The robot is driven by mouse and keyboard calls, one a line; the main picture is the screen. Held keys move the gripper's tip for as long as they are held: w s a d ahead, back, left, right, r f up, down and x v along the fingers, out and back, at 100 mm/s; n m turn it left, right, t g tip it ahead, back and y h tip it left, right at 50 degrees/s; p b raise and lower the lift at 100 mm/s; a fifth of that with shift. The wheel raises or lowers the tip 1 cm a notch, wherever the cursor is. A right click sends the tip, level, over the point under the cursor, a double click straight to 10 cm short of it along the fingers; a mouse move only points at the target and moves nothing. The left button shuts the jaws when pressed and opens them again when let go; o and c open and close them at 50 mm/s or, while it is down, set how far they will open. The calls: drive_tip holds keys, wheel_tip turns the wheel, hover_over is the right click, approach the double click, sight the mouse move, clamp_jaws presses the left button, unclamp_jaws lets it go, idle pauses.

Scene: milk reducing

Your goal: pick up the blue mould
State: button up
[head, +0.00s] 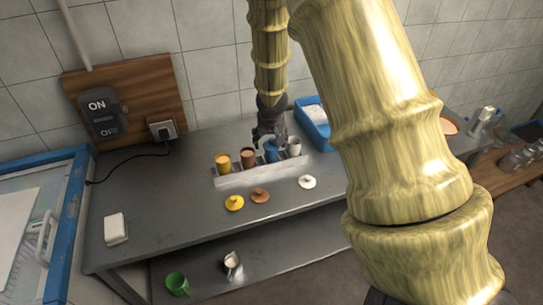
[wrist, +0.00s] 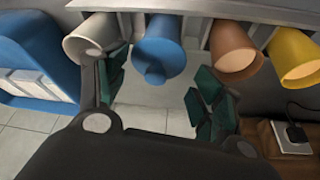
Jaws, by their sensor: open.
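The blue mould (wrist: 158,42) stands in the pale rack (head: 232,180), between the white mould (head: 294,147) and the brown mould (head: 248,157). In the wrist view its blue top with a round knob faces me. In the head view the blue mould (head: 271,153) is partly hidden by my gripper (head: 266,136). My gripper is open and empty above the rack, close to the blue mould. In the wrist view its green-padded fingers (wrist: 160,95) are spread on either side of the blue mould's knob, with the left finger close to the white mould.
A yellow mould (head: 223,163) stands at the rack's left end. Yellow (head: 234,203), brown (head: 260,195) and white (head: 307,182) lids lie in front. A blue tub (head: 318,130) stands right behind the rack. A white block (head: 115,229) lies far left; the bench's left part is mostly clear.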

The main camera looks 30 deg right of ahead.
drive_tip(key=shift+w+d+f, duration=0.1)
drive_tip(key=shift+d+f, duration=0.1)
drive_tip(key=shift+f, duration=0.35)
drive_tip(key=shift+d+f, duration=0.2)
drive_tip(key=shift+f, duration=0.3)
drive_tip(key=shift+p+x, duration=0.3)
drive_tip(key=shift+x, duration=0.8)
drive_tip(key=c, duration=1)
